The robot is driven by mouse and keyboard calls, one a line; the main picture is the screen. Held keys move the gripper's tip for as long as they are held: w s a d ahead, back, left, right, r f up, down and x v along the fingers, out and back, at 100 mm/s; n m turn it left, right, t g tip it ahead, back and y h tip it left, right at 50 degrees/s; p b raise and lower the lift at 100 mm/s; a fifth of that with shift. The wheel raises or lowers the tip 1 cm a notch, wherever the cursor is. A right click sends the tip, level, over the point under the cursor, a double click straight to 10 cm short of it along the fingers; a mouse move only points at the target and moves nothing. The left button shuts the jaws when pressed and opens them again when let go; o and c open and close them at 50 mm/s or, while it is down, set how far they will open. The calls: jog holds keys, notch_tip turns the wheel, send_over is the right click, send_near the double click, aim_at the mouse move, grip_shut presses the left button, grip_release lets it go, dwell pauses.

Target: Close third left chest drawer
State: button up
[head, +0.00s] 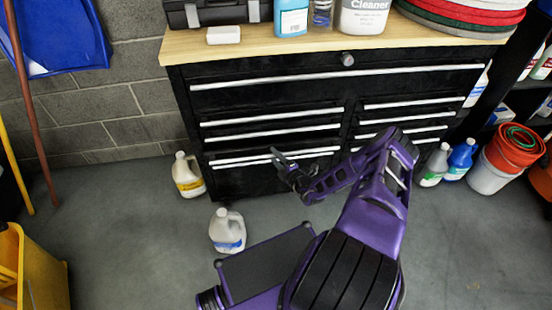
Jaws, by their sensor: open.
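The black chest (185,90) stands against the wall under a wooden top. Its left column has several drawers with long silver handles. The third left drawer (235,160) is the lowest handled one there, and it seems to stand out slightly from the front; I cannot tell how far. My gripper (280,160) is open and empty in front of this drawer, near the middle of its handle. The fingers overlap the handle in the picture; I cannot tell whether they touch it. My gripper and forearm hide part of the drawer's right half.
A white-and-yellow jug (188,175) stands by the chest's left side, and another jug (228,230) stands on the floor nearer me. Bottles (460,158) and stacked buckets (495,165) stand to the right. A yellow bucket (35,270) is at left.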

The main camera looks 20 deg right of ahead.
grip_shut()
dwell(1.4)
